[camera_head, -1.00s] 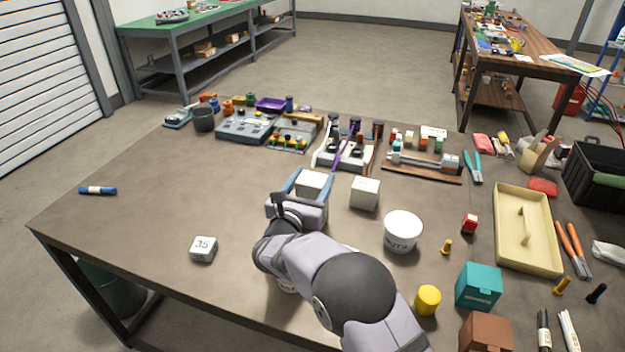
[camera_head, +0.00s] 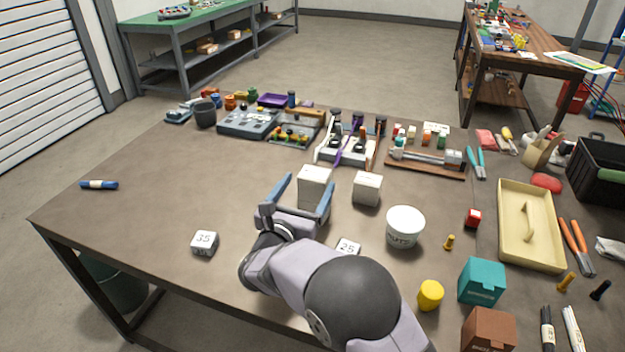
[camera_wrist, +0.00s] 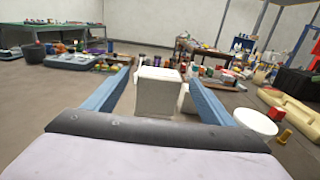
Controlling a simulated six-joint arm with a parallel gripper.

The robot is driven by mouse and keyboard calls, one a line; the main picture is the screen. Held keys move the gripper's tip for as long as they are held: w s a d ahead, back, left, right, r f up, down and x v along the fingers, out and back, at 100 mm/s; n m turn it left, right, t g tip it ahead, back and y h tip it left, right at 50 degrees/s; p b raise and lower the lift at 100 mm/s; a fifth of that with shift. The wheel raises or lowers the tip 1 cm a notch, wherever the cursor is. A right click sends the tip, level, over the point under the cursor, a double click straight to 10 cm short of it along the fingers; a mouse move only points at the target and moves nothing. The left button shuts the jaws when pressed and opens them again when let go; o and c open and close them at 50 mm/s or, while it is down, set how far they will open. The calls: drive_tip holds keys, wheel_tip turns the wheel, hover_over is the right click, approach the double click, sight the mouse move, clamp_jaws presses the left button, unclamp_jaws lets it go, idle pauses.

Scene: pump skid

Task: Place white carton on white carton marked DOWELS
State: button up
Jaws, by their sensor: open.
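A white carton (camera_head: 314,186) stands upright near the middle of the table. It looks tall, and I cannot tell whether it is one carton or two stacked. A smaller white carton (camera_head: 367,188) stands just to its right, apart from it. No DOWELS marking is legible on either. My gripper (camera_head: 309,182) is open, with its blue fingers pointing at the tall carton from the near side. In the wrist view the tall carton (camera_wrist: 158,92) shows between the spread fingers, with clear gaps on both sides. The smaller carton (camera_wrist: 186,99) is partly hidden behind it.
A white tub (camera_head: 405,228) stands to the right. Blocks marked 35 (camera_head: 204,242) and 25 (camera_head: 348,247) lie nearer, the latter partly behind my arm. Fixtures (camera_head: 345,140) line the back. A cream tray (camera_head: 530,225) is at right. The table's left part is mostly clear.

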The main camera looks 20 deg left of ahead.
drive_tip(key=s, duration=0.6)
drive_tip(key=shift+s+b, duration=0.15)
drive_tip(key=shift+b, duration=0.25)
drive_tip(key=w+d+r+m+g+h+p, duration=0.1)
drive_tip(key=d+r+m+g+h+p, duration=0.2)
drive_tip(key=d, duration=0.6)
drive_tip(key=w+d+m+g+h+p, duration=0.25)
drive_tip(key=d+m+p, duration=0.2)
drive_tip(key=d, duration=0.45)
drive_tip(key=s+d+r+m+g+h+p, duration=0.1)
drive_tip(key=s+d+m+g+p, duration=0.25)
drive_tip(key=d, duration=0.45)
drive_tip(key=s+d+r+m+g+h+p, duration=0.1)
drive_tip(key=s+d+m+g+h+p, duration=0.15)
drive_tip(key=s+d+m+p, duration=0.4)
drive_tip(key=s+d+r+m+g+y+p, duration=0.3)
drive_tip(key=s+d+r+m+g+p, duration=0.15)
drive_tip(key=s+d+m, duration=0.3)
drive_tip(key=s+a+r+m+g+y+p, duration=0.1)
drive_tip(key=s+r+m+y+p, duration=0.4)
drive_tip(key=m, duration=0.6)
drive_tip(key=s+g+y+p, duration=0.1)
drive_tip(key=s+p, duration=0.1)
drive_tip(key=s, duration=0.1)
drive_tip(key=shift+a+p, duration=0.25)
drive_tip(key=shift+p, duration=0.1)
